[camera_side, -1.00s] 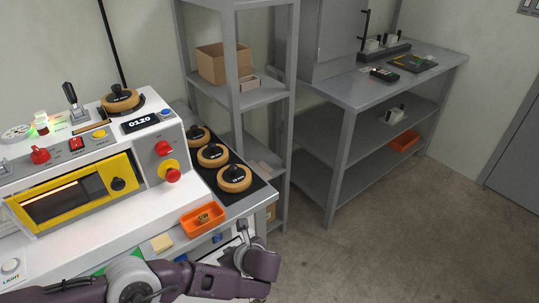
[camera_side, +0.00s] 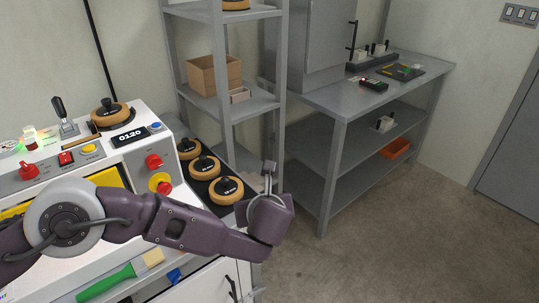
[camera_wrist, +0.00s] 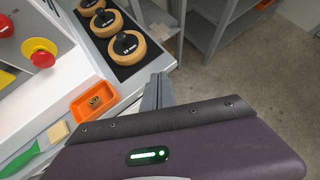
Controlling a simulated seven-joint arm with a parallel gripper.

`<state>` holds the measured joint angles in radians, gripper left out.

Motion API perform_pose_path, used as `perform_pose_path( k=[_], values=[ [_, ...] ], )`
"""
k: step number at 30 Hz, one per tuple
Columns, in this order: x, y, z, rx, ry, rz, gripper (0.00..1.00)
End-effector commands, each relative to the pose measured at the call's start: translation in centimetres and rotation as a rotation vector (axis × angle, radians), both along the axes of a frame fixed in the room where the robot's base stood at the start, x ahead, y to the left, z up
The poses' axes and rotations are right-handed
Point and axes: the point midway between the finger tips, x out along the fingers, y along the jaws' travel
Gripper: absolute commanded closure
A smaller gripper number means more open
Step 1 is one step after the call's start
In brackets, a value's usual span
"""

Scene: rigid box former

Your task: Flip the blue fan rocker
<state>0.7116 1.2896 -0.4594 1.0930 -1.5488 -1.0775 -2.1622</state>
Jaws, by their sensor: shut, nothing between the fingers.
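A small blue part (camera_side: 174,275) shows low on the bench front in the side view, below my arm; it may be the fan rocker, but its shape and tilt are too small to tell. A blue round button (camera_side: 156,126) sits beside the 0120 display. My gripper (camera_side: 269,170) is shut and empty, raised at the bench's right end, to the right of the black-knobbed discs and well away from both blue parts. In the wrist view its closed fingers (camera_wrist: 158,90) are over the bench edge. No blue rocker is clear there.
Several wooden discs with black knobs (camera_side: 226,190) stand on a dark mat. An orange tray (camera_wrist: 78,108) lies near the bench edge. A red-and-yellow stop button (camera_side: 160,183) projects from the panel. A green-handled brush (camera_side: 105,283) lies in front. Grey shelves (camera_side: 255,103) stand behind.

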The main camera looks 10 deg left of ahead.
Motion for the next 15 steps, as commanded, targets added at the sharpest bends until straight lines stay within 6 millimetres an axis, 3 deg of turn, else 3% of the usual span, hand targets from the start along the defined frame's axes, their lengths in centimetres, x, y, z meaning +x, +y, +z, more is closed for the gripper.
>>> perform_pose_path(
  k=[9, 15],
  values=[
    [2.9, -1.4, 7.8, 0.065, -0.089, -0.252, 1.0],
    [3.6, -1.7, 10.9, 0.108, -0.128, -0.355, 1.0]
  ],
)
